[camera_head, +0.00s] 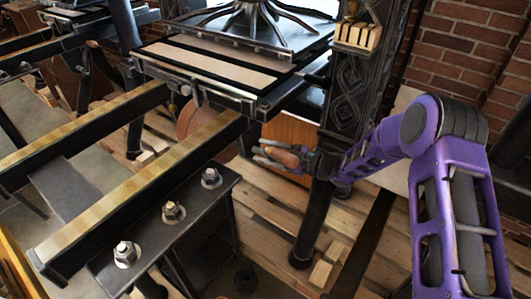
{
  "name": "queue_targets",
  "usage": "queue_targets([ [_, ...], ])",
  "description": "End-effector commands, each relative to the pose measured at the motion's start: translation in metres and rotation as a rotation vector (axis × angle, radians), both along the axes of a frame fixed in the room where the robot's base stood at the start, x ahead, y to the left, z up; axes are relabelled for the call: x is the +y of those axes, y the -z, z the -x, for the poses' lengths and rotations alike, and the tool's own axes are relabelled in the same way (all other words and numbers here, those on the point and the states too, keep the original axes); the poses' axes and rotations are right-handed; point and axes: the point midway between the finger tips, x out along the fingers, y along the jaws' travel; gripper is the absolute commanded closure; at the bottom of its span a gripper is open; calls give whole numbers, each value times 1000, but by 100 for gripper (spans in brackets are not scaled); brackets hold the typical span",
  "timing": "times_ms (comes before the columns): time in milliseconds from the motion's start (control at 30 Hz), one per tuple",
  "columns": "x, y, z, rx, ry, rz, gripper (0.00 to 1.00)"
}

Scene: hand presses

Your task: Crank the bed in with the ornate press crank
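The ornate press has a dark upright (350,95) with carved scrollwork at the upper right. Its bed (220,75) is a flat framed plate with pale strips, lying under the dark platen (250,28) and reaching out toward the left over the rails. The crank's brown wooden handle (284,156) shows beside the upright's foot. My gripper (270,153) comes in from the right, with a finger on either side of this handle, and appears shut on it. The crank's arm and shaft are mostly hidden behind the gripper and the frame.
Two long rails (145,185) run toward the lower left. A dark bolted beam (170,225) stands in front of them. A round wooden drum (197,122) sits below the bed. Wooden pallets (280,205) cover the floor, and a brick wall (460,45) stands behind my arm.

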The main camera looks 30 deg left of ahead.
Motion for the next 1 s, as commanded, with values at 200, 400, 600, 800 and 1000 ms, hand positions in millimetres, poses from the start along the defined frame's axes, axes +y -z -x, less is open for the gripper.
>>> queue_targets([
  [200,-1,3,2,3,-2,4,45],
  [400,-11,3,0,3,0,7,45],
  [600,-50,1,-5,4,3,7,45],
  [800,-100,-1,-10,2,3,6,45],
  [1000,-143,-3,-15,2,1,5,45],
])
